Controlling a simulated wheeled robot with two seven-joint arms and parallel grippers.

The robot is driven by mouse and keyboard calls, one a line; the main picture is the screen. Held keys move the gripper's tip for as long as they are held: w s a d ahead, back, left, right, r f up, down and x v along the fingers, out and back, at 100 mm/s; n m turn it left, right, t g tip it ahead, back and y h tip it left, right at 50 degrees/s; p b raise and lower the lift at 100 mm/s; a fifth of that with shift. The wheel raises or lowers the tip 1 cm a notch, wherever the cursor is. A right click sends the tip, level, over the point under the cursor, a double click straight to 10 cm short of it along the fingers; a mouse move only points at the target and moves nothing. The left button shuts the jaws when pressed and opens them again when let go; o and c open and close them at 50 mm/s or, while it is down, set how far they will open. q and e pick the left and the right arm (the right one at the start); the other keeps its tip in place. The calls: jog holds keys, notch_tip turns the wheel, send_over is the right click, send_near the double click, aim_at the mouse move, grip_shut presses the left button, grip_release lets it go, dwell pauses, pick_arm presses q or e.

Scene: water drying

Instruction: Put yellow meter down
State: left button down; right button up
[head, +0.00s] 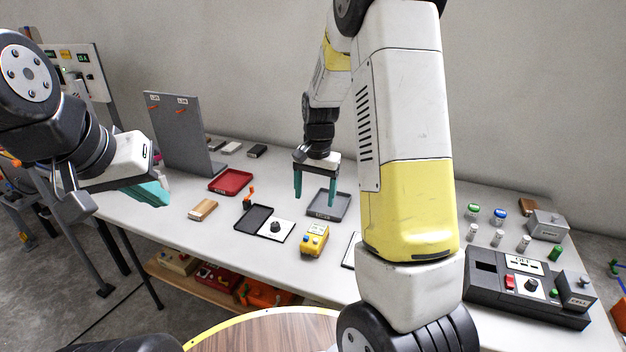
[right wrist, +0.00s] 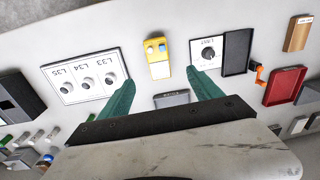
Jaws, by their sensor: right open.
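My right gripper (head: 314,199) is open and empty above the table, over the area of the grey tray (head: 326,212) behind the meter. The gripper is apart from the meter. My left gripper (head: 152,192) is off to the left, clear of the meter; its teal fingers are seen from the side and their opening is unclear.
A dial panel with a black pad (head: 255,217) lies left of the meter. A red tray (head: 231,181) and a wooden block (head: 203,210) are further left. A black console (head: 525,290) and several small cylinders stand at the right. My right arm hides part of the table.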

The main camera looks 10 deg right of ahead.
jog(key=s+a+r+n+t+y, duration=0.1)
jog(key=s+r, duration=0.4)
jog(key=r, duration=0.2)
jog(key=s+r+n+t+y, duration=0.1)
jog(key=s+r+n+t, duration=0.1)
jog(key=s+r, duration=0.35)
jog(key=s+r+n+t, duration=0.2)
jog(key=s+r, duration=0.6)
jog(key=s, duration=0.4)
jog(key=shift+s+a+r+n+t, duration=0.15)
jog(key=shift+s+a+n+t, duration=0.25)
jog(key=shift+n, duration=0.5)
jog(key=shift+o, duration=0.5)
dwell(0.6)
